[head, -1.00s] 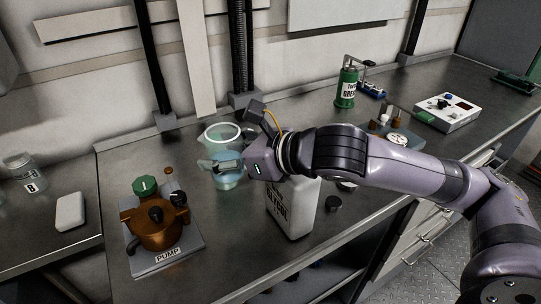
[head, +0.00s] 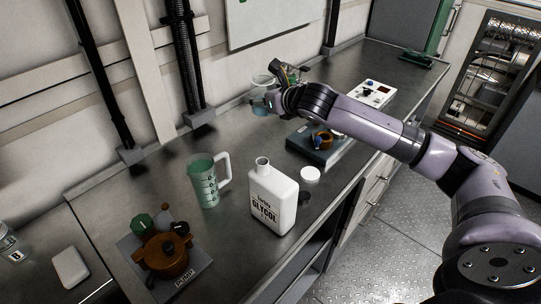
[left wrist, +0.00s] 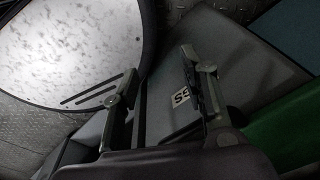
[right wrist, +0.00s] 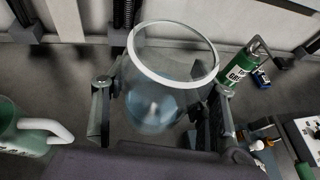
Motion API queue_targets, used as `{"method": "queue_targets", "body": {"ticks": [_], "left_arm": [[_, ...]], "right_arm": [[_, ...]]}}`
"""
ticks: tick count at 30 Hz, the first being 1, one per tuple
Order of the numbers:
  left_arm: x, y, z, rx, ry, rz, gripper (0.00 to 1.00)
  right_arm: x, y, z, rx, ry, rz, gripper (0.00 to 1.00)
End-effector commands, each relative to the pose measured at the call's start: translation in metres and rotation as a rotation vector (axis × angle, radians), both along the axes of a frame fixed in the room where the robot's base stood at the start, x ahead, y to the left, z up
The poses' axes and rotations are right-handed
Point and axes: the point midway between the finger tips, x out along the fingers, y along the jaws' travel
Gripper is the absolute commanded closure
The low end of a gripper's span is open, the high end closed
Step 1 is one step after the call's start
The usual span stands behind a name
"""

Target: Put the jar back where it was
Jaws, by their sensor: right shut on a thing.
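The clear glass jar (right wrist: 150,60) has a white rim and pale blue liquid inside. My right gripper (right wrist: 160,115) is shut on it, with one finger on each side. In the head view the jar (head: 262,80) is over the back part of the bench, and my right gripper (head: 268,100) partly covers it. I cannot tell whether its base touches the bench. My left gripper (left wrist: 160,90) is open and empty in the left wrist view, over grey and green surfaces.
A green measuring jug (head: 207,183), a white glycol bottle (head: 274,200) and a copper pump (head: 167,255) stand nearer on the bench (head: 115,195). A blue-based device (head: 318,150) and a white control box (head: 372,94) lie to the right. A green grease can (right wrist: 238,68) stands beyond the jar.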

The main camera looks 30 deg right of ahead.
Motion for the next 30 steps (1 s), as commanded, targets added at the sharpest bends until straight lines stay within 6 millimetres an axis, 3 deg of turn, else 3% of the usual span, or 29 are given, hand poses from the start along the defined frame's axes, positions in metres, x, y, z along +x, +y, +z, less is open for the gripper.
{"method": "queue_targets", "body": {"ticks": [5, 15, 18, 26, 30], "left_arm": [[-0.009, -0.001, 0.002, -0.001, 0.013, 0.001, 0.60], [-0.016, -0.011, 0.006, -0.011, 0.023, 0.001, 0.60], [-0.015, -0.009, 0.008, -0.009, 0.023, 0.000, 0.60], [-0.013, -0.005, 0.009, -0.005, 0.019, -0.001, 0.60], [-0.010, -0.005, 0.011, -0.005, 0.014, -0.001, 0.60]], "right_arm": [[0.002, -0.005, -0.028, 0.000, 0.007, -0.011, 0.87], [0.001, -0.005, -0.119, 0.004, 0.006, -0.010, 0.87], [0.002, -0.005, -0.138, 0.002, 0.003, -0.011, 0.87], [0.002, -0.005, -0.163, 0.000, 0.001, -0.010, 0.87], [0.002, -0.005, -0.186, 0.003, 0.003, -0.011, 0.87]]}}
